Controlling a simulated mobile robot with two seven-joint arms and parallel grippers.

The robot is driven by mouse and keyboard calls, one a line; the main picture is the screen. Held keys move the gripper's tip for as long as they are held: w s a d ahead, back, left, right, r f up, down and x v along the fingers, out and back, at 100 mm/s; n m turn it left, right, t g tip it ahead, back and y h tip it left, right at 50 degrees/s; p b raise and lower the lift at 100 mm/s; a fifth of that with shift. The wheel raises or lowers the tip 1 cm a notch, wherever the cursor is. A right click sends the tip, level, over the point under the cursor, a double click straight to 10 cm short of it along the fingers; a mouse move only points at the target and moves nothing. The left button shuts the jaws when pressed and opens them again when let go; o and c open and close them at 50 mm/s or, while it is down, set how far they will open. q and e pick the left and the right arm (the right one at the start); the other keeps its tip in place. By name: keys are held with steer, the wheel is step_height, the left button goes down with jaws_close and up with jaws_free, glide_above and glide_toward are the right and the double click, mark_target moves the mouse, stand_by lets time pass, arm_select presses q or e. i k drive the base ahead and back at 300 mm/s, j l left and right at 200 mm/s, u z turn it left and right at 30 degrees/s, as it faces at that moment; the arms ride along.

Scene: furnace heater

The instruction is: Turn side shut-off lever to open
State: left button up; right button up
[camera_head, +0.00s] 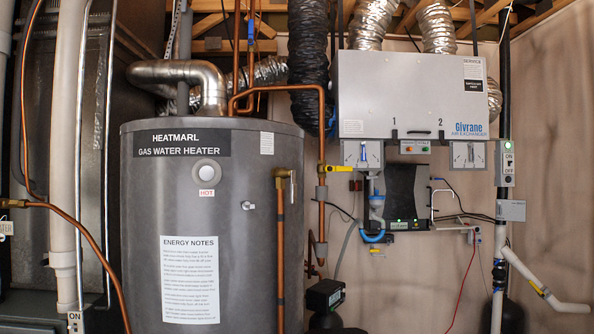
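A yellow lever (338,168) sits on a vertical copper pipe (321,215) just right of the grey gas water heater (217,225). The lever points right, roughly level, across the line of the pipe. It is small in this view, and I cannot tell for sure that it is the side shut-off lever. A brass fitting (282,175) with a copper pipe below it is on the heater's right front side. Neither of my grippers is in view.
A white air exchanger (410,95) hangs on the back wall, with a black box (408,195) below. A dark device with a small display (326,295) stands low beside the heater. White pipes (540,280) run at the right. A copper pipe (85,235) curves at the left.

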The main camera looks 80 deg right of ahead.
mark_target(328, 168)
steer(key=z, duration=2.85)
steer(key=i+l+z, duration=0.6)
steer(key=i, duration=0.3)
steer(key=i+l+z, duration=0.3)
steer(key=i, duration=0.2)
steer(key=i+l+z, duration=0.1)
steer(key=i+z, duration=0.2)
steer(key=i, duration=0.2)
steer(key=i+l+u, duration=0.1)
steer(key=i+u, duration=0.15)
steer(key=i, duration=0.25)
steer(key=i+l+u, duration=0.2)
steer(key=i, duration=0.3)
steer(key=i+u, duration=0.15)
steer(key=u, duration=0.2)
steer(key=i+l+u, duration=0.1)
steer(key=u, duration=0.3)
steer(key=i+l+u, duration=0.15)
steer(key=u, duration=0.2)
